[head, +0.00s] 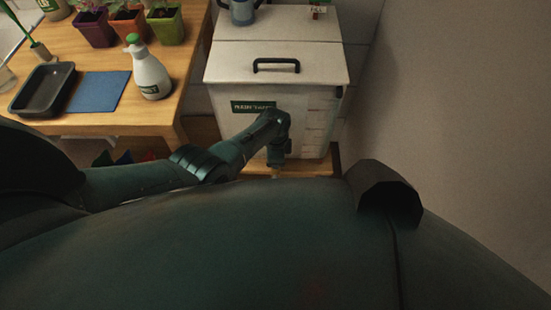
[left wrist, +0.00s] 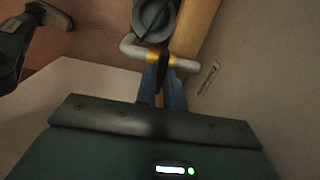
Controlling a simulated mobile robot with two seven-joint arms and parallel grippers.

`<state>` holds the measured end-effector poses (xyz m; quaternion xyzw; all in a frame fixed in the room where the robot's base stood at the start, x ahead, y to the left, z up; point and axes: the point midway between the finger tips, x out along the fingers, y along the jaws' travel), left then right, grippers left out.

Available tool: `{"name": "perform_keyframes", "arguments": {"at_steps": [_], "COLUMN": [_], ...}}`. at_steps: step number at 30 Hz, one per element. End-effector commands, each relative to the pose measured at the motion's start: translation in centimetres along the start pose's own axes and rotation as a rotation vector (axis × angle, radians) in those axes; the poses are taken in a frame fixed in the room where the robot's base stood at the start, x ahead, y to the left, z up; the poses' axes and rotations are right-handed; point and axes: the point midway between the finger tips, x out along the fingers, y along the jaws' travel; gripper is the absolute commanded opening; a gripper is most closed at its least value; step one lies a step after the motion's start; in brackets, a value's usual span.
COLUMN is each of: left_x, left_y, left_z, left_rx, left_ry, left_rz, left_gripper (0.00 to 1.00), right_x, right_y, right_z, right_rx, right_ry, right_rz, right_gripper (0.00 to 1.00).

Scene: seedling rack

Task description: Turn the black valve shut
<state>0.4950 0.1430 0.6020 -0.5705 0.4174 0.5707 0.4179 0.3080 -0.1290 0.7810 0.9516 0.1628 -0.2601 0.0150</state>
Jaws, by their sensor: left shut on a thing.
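The black valve (left wrist: 166,62) shows in the left wrist view as a small dark handle on a pale, bent pipe (left wrist: 186,65) with brass-coloured fittings. My left gripper (left wrist: 164,78) is shut on this handle, which sits between its two blue-grey fingers. The handle is partly covered by the fingers, so its exact angle is hard to tell. In the head view my left gripper (head: 275,171) is low at the front of the white rain tank (head: 308,120), and the valve is hidden there. My right gripper is in neither view.
A round grey vessel (left wrist: 154,17) shows beside the pipe in the left wrist view. A wooden bench (head: 125,122) at left holds a spray bottle (head: 151,72), a dark tray (head: 42,90), a blue mat (head: 98,92) and potted seedlings. A plain wall (head: 450,110) stands at right.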

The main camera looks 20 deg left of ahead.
Motion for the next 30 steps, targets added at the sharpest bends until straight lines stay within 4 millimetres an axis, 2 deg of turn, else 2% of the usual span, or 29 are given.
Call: {"name": "perform_keyframes", "arguments": {"at_steps": [18, 19, 24, 27, 30], "left_x": [-0.05, -0.06, -0.04, -0.03, -0.02], "left_y": [-0.04, -0.04, -0.02, -0.01, -0.01], "left_z": [-0.15, -0.16, -0.13, -0.09, -0.07], "left_rx": [0.045, 0.045, 0.044, 0.043, 0.043], "left_ry": [0.003, 0.003, 0.003, 0.002, 0.001], "left_rz": [-0.002, -0.002, -0.001, -0.001, -0.001], "left_gripper": [0.0, 0.11, 0.25, 0.32, 0.32], "right_x": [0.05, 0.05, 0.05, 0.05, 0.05], "right_y": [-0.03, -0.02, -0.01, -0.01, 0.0], "right_z": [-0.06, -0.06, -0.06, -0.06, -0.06], "right_rx": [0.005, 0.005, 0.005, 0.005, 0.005], "right_ry": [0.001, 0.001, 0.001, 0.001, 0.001], "right_rz": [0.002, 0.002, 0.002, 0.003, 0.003], "right_gripper": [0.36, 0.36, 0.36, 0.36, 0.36]}}
